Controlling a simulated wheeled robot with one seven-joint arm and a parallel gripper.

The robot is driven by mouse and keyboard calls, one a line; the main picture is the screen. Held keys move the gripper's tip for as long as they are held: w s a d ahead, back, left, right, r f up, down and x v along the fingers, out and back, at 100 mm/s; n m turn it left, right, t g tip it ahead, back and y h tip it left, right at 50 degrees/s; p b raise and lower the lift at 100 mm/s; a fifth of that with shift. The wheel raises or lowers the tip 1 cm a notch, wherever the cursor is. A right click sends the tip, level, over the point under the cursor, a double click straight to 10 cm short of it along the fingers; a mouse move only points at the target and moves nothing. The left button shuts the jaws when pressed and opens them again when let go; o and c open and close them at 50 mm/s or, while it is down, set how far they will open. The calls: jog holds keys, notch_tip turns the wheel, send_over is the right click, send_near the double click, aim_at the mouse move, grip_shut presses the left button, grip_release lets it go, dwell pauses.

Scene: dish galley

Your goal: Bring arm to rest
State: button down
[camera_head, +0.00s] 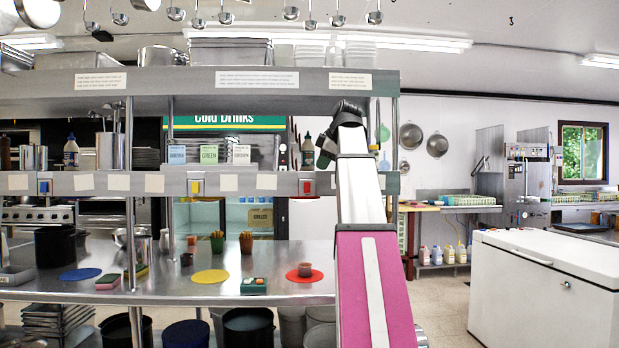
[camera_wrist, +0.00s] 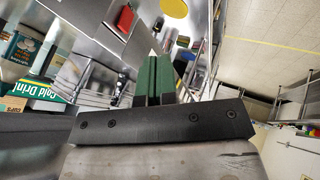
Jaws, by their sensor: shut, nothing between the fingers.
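My gripper (camera_wrist: 155,66) shows in the wrist view, its two green fingers side by side and closed with nothing between them. In the head view my arm rises at the right end of the steel counter, with a pink section below and a white section above. Its dark end is bent over in front of the upper shelf, and the fingers are hard to make out there. The gripper is clear of the counter top and touches nothing that I can see.
The steel counter (camera_head: 150,291) holds a blue mat (camera_head: 80,274), a yellow mat (camera_head: 210,276) and a red mat (camera_head: 318,276) bearing a small cup (camera_head: 305,269). Shelves with pans stand above it. A white chest freezer (camera_head: 540,290) stands at right, with open floor between.

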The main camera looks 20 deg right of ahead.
jog(key=w+a+f+m+g, duration=0.1)
jog(key=w+a+f+m, duration=0.15)
jog(key=f, duration=1.15)
jog(key=w+a+f+m+g, duration=0.1)
jog(key=w+a+f+m, duration=0.15)
jog(key=f, duration=1.15)
jog(key=w+a+f+m+g, duration=0.1)
jog(key=a+f+m+g, duration=0.15)
jog(key=f, duration=1.25)
jog(key=s+a+f+m+h, duration=0.1)
jog(key=s+f, duration=0.4)
jog(key=f, duration=0.6)
jog(key=s+a+f+m+g, duration=0.1)
jog(key=s+a+f+m, duration=0.2)
jog(key=f, duration=0.9)
jog(key=s+a+f+m+g+h, duration=0.1)
jog(key=s+a+f+m, duration=0.1)
jog(key=s+a+f, duration=0.5)
notch_tip(320, 180, down, 5)
jog(key=shift+s+a+r+h, duration=0.2)
jog(key=shift+s+h, duration=0.1)
jog(key=shift+s, duration=0.8)
